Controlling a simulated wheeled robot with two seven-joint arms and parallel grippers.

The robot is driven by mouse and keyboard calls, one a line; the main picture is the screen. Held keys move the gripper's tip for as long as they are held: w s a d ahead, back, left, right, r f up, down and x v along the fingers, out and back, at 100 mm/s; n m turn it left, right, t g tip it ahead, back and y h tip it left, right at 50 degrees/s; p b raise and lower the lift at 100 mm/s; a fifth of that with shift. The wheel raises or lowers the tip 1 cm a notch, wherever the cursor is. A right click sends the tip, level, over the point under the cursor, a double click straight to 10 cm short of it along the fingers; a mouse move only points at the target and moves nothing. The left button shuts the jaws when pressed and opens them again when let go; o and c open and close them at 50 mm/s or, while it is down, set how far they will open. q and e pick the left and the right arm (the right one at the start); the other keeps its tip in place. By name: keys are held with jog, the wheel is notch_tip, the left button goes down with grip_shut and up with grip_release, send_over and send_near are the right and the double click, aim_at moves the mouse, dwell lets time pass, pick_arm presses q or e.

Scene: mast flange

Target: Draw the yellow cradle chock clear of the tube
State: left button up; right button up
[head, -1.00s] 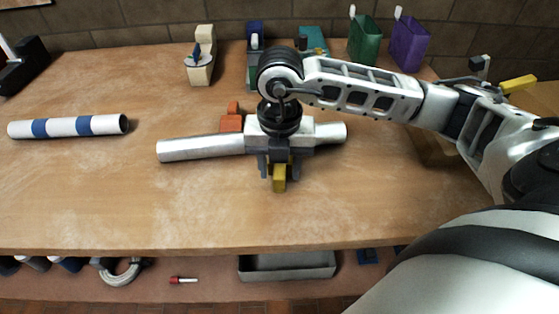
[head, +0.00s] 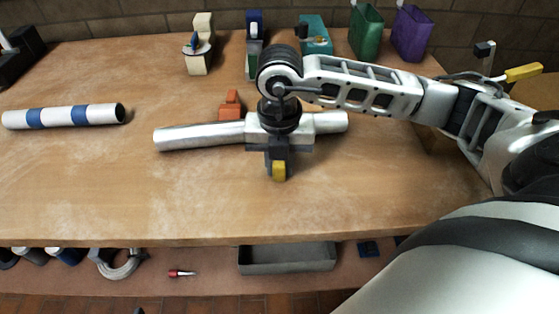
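The yellow cradle chock (head: 279,171) shows as a small yellow block at the near side of the silver tube (head: 200,135), below its thicker middle part. My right gripper (head: 278,163) reaches down over the tube's middle. Its dark fingers are drawn in close against the chock, which looks held between them. The gripper and wrist hide most of the chock and part of the tube, so I cannot tell how far the chock sits under the tube. My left gripper is not in view.
An orange chock (head: 231,104) stands just behind the tube. A blue and white striped tube (head: 64,116) lies at the left. Several coloured holders, including a green one (head: 363,38), line the back. The front of the bench (head: 160,205) is clear. A grey tray (head: 287,258) sits below it.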

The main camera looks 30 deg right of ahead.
aim_at(282, 187)
jog(key=shift+s+a, duration=0.1)
jog(key=shift+s, duration=0.05)
jog(key=shift+s+a, duration=0.3)
jog(key=shift+s, duration=0.35)
jog(key=shift+s+a, duration=0.3)
jog(key=shift+s, duration=0.3)
jog(key=o, duration=0.9)
jog(key=shift+r, duration=0.1)
notch_tip(282, 187, up, 8)
jog(key=p, duration=0.6)
jog(key=shift+s, duration=0.1)
